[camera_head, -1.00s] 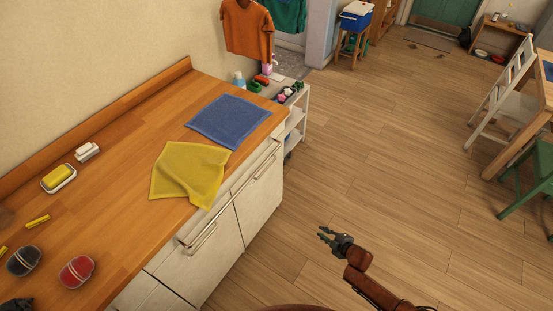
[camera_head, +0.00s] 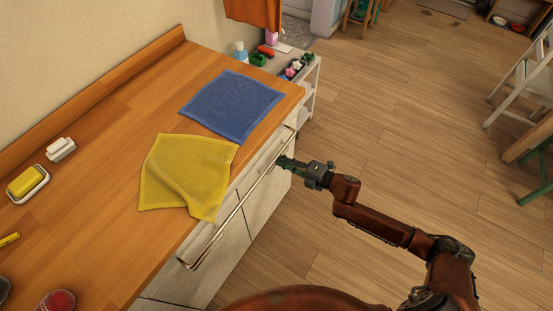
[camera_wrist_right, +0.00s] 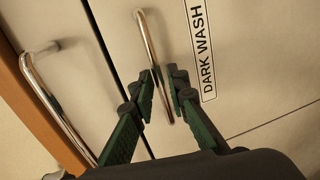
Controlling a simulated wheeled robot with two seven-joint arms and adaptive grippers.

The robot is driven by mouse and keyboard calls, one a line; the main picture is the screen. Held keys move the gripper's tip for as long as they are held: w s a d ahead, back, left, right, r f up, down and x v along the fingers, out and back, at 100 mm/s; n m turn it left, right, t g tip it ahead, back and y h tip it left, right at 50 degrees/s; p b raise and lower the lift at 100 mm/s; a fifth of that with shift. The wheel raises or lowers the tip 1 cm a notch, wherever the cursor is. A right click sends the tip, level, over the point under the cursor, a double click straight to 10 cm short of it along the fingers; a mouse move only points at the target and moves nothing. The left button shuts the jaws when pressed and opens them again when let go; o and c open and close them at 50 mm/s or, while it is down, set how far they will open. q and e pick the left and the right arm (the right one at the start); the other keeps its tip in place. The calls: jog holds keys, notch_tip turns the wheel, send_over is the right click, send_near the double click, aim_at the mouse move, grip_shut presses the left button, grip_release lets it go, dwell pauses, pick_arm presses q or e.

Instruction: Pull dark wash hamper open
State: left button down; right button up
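The dark wash hamper's cream front shows in the right wrist view, with its black-lettered "DARK WASH" label (camera_wrist_right: 200,45) beside a curved metal handle (camera_wrist_right: 146,40). The front sits flush with its neighbours, so the hamper looks shut. My right gripper (camera_wrist_right: 163,75) has its green fingers apart, one on each side of the handle's lower part. I cannot tell whether they touch it. In the head view the right gripper (camera_head: 283,161) is at the cabinet's far front, just below the counter edge, and hides that handle. My left gripper is not in view.
A long metal rail (camera_head: 232,214) runs along the counter front; it also shows in the wrist view (camera_wrist_right: 58,110). Yellow (camera_head: 185,172) and blue (camera_head: 232,104) cloths lie on the wooden counter (camera_head: 100,150). A small shelf (camera_head: 312,85) stands beyond. The floor (camera_head: 400,120) right of the cabinet is mostly clear.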

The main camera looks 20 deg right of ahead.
jog(key=shift+x, duration=0.85)
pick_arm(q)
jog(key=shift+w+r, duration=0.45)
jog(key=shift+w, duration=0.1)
pick_arm(e)
jog(key=shift+c, duration=0.4)
grip_shut()
